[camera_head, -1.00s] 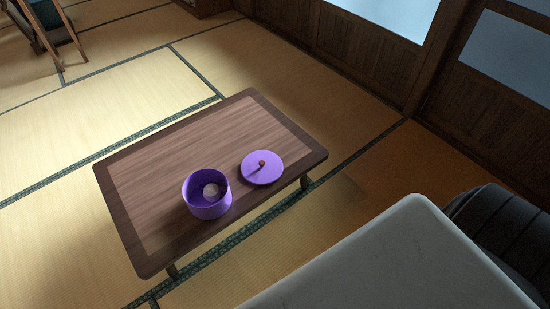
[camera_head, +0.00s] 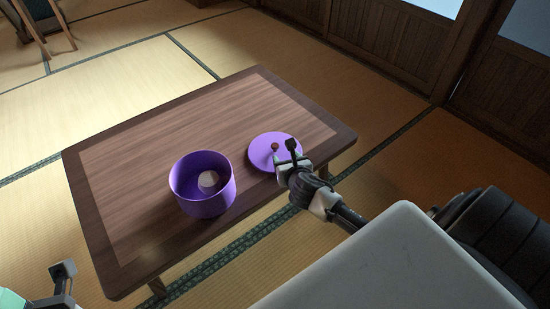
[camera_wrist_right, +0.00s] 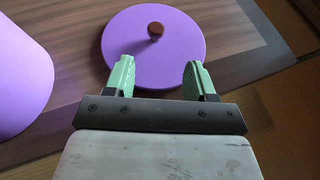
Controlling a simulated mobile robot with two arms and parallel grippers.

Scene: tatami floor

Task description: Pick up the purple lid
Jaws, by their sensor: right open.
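The purple lid (camera_head: 268,146) is a flat disc with a small brown knob, lying on the low wooden table (camera_head: 150,125) near its right edge. It also shows in the right wrist view (camera_wrist_right: 180,40), just beyond the fingertips. My right gripper (camera_head: 291,150) is open and empty at the lid's right side. In the right wrist view its green fingers (camera_wrist_right: 158,75) are spread, with the knob ahead and between them. I cannot tell whether the fingers touch the lid. My left gripper (camera_head: 62,275) shows partly at the lower left, away from the table's objects.
An open purple pot (camera_head: 205,195) with a pale round thing inside stands on the table left of the lid. It also shows at the left of the right wrist view (camera_wrist_right: 20,75). Tatami floor surrounds the table. The table's far part is bare.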

